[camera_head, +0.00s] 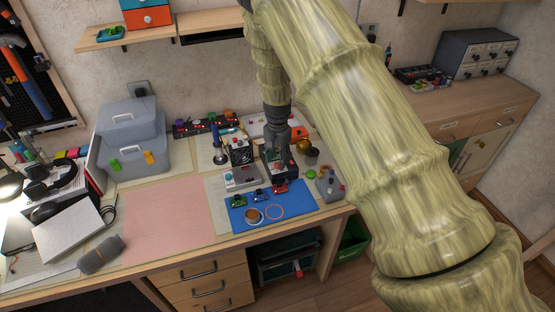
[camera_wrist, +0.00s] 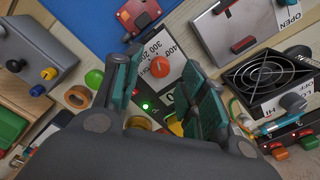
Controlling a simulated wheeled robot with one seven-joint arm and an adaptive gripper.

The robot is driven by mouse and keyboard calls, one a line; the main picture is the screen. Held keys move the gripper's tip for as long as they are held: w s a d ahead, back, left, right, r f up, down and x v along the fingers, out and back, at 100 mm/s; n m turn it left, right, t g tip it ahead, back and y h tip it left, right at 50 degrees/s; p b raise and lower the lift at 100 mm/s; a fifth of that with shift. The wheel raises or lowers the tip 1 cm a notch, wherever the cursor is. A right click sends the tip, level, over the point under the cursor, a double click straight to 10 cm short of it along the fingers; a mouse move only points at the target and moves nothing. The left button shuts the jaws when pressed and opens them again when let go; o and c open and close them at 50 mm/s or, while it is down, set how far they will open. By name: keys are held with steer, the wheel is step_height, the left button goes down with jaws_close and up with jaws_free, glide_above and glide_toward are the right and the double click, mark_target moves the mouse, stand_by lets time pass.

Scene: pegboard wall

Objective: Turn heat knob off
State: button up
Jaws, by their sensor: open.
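The heat knob (camera_wrist: 161,66) is a round orange-red dial on a grey panel (camera_wrist: 172,48) marked 200, 300 and 400. A green light (camera_wrist: 146,105) glows on the same unit. In the wrist view, my gripper (camera_wrist: 162,70) is open, with one teal-padded finger on each side of the knob. I cannot tell whether either finger touches it. In the head view, my gripper (camera_head: 277,152) points down over the back right of the workbench. The knob is not clear there, and my gripper hides part of the unit.
A black fan box (camera_wrist: 262,78) and a grey box marked OPEN (camera_wrist: 235,32) stand to the right in the wrist view. A grey box with coloured knobs (camera_wrist: 28,55) is at left. A blue mat (camera_head: 243,217) with small parts lies in front of my gripper.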

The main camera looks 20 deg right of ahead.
steer(key=shift+f, duration=0.85)
steer(key=shift+c, duration=0.3)
jaws_close()
